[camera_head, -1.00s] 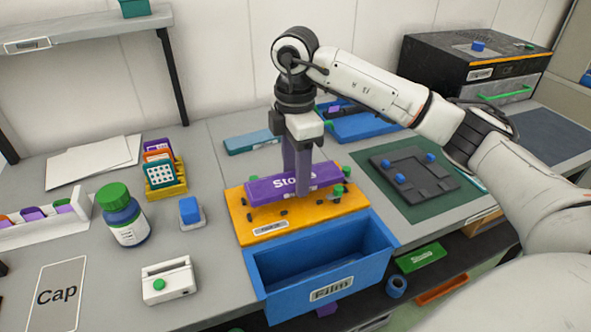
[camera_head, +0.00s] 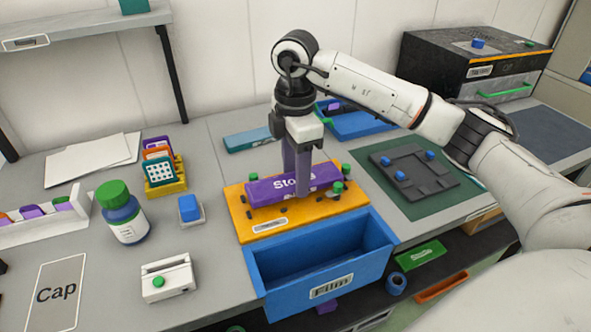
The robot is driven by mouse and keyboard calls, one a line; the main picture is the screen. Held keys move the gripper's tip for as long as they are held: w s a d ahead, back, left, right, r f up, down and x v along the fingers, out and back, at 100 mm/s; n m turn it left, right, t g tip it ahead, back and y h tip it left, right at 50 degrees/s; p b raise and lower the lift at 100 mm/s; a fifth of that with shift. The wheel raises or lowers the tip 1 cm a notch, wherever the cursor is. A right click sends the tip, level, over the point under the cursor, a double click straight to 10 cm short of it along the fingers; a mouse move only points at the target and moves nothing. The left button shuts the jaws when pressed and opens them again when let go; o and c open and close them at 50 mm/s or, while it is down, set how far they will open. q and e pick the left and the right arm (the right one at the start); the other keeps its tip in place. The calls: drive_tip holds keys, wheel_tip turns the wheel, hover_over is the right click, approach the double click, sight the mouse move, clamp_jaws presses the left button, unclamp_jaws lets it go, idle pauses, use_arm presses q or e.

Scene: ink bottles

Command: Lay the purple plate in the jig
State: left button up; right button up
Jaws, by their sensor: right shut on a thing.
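The purple plate (camera_head: 272,190), with partly hidden white lettering, lies over the orange jig (camera_head: 290,222) near the middle of the bench. My left gripper is out of view.
An open blue drawer (camera_head: 262,272) labelled Film juts out in front of the jig. A blue-capped block (camera_head: 189,209) and a green-capped bottle (camera_head: 124,214) stand to the left. A dark fixture (camera_head: 413,175) on a green mat (camera_head: 398,203) lies to the right.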

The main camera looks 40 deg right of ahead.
drive_tip(key=shift+f, duration=1)
idle(1.5)
drive_tip(key=o, duration=1.7)
